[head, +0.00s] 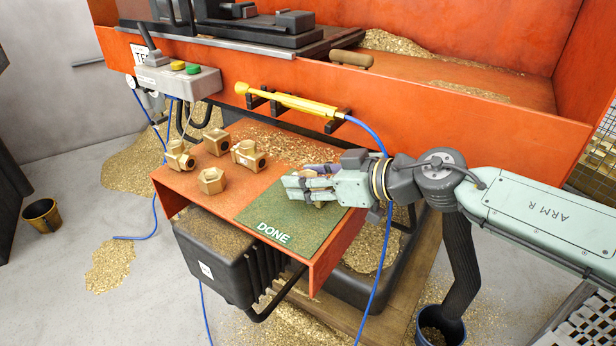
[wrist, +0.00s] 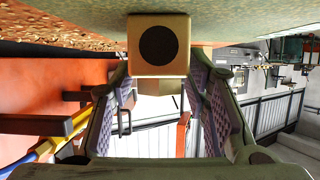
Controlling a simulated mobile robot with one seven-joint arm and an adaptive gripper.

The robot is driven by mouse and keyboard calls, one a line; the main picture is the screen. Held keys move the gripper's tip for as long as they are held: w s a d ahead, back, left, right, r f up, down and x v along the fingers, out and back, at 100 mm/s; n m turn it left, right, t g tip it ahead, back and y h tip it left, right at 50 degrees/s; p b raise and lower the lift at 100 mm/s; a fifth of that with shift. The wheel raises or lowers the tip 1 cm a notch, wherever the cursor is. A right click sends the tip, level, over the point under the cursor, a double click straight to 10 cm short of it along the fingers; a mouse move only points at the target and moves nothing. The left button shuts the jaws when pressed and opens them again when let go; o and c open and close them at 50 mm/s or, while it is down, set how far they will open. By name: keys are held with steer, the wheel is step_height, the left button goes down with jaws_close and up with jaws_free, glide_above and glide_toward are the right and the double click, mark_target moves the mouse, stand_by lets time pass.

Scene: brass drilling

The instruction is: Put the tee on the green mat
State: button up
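The green mat (head: 290,232), marked DONE, covers the right front part of the orange shelf. My gripper (head: 303,187) is low over the mat's back part, its fingers around a brass fitting (head: 320,203), mostly hidden there. In the wrist view this fitting (wrist: 160,68) has a square face with a round dark opening and a narrower part between the fingertips (wrist: 160,84).
Several other brass fittings stand left of the mat: one with side openings (head: 178,156), one with a dark bore (head: 249,155), a hexagonal one (head: 211,181) and one behind (head: 216,141). A yellow tool (head: 290,101) and blue hose run behind. The mat's front is clear.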

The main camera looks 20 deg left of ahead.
steer(key=shift+o, duration=0.5)
steer(key=shift+r, duration=0.25)
steer(key=v, duration=1.2)
